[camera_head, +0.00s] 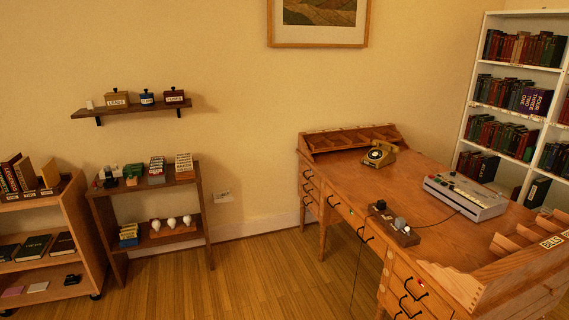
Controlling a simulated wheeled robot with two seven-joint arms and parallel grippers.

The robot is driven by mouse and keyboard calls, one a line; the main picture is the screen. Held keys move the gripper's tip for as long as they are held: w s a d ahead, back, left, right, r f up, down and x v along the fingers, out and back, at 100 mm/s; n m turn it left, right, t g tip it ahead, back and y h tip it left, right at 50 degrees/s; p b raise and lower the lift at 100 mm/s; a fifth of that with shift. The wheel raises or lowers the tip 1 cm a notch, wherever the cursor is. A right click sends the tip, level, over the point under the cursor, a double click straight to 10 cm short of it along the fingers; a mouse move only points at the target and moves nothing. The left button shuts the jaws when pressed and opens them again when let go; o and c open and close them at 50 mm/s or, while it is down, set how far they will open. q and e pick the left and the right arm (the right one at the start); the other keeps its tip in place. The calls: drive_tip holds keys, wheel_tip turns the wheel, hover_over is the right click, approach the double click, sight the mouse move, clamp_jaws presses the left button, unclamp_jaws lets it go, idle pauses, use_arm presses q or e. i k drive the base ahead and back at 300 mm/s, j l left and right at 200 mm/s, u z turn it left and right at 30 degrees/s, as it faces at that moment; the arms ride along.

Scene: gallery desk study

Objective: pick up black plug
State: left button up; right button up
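I cannot pick out the black plug for certain. A small black object (72,279) lies on the bottom shelf of the cart at the left. Another dark piece (381,205) is on the wooden block (394,229) on the desk, beside a grey knob (400,223). Small dark items (110,182) also stand on the low wooden shelf unit. All are too small to identify. Neither of my grippers is in view.
The wooden desk (345,175) at the right holds a telephone (378,155) and a white device (465,196). A thin cable (358,262) hangs at its front. The low shelf unit (102,218) stands against the wall. Floor (250,275) between them is clear.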

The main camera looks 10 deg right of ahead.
sight(382, 204)
drive_tip(key=i+l+z, duration=0.1)
drive_tip(key=i+z, duration=0.2)
drive_tip(key=i, duration=0.3)
drive_tip(key=i+z, duration=0.3)
drive_tip(key=i, duration=0.3)
drive_tip(key=i+j+z, duration=0.35)
drive_tip(key=i, duration=0.25)
drive_tip(key=i+l, duration=0.05)
